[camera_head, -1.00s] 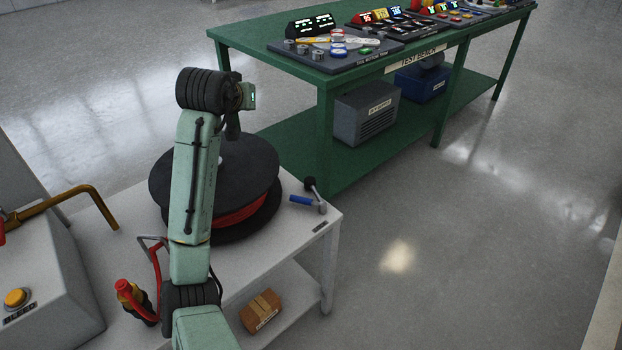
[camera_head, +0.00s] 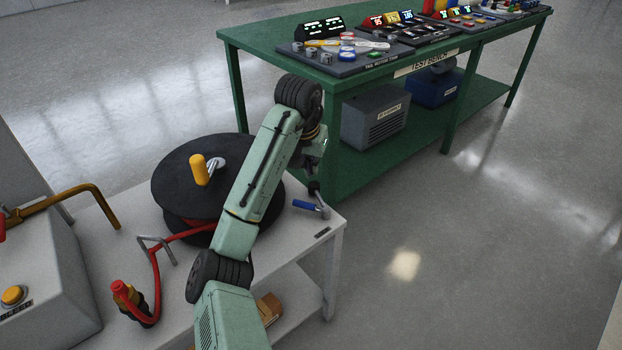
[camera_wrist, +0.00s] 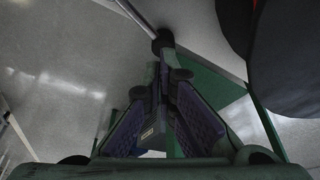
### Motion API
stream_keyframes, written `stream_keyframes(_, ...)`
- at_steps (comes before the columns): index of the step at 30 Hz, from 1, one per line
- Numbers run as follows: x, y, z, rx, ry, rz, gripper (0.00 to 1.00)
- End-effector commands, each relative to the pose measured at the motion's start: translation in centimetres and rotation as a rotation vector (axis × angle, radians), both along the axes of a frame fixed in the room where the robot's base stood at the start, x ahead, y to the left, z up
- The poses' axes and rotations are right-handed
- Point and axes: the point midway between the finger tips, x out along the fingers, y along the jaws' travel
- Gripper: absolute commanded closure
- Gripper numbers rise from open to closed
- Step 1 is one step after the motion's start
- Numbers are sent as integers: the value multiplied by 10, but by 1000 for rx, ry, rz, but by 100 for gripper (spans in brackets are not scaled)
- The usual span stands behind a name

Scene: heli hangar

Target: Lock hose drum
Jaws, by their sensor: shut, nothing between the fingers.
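The hose drum (camera_head: 190,160) is a black reel with red hose, lying on the white table. It has an upright yellow crank handle (camera_head: 199,170) on top. A small metal lever (camera_head: 323,211) with a black knob and a blue grip (camera_head: 305,205) stands at the table's right corner, beside the drum. My gripper (camera_head: 316,174) is shut and empty, just above the lever's black knob. In the wrist view, my fingertips (camera_wrist: 165,75) point at the black knob (camera_wrist: 162,40); whether they touch it I cannot tell. The drum's dark edge (camera_wrist: 292,65) is at the right there.
A green test bench (camera_head: 345,80) with panels on top stands behind the lever, close to my arm. Open floor lies at right.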

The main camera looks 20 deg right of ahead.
Motion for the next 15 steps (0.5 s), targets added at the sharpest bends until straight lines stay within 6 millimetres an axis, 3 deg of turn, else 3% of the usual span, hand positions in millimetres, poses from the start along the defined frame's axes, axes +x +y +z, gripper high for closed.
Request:
stream_keyframes(13, 20, -17, -88, 2, 5, 2, 100)
stream_keyframes(15, 12, -8, -82, 0, -1, 2, 100)
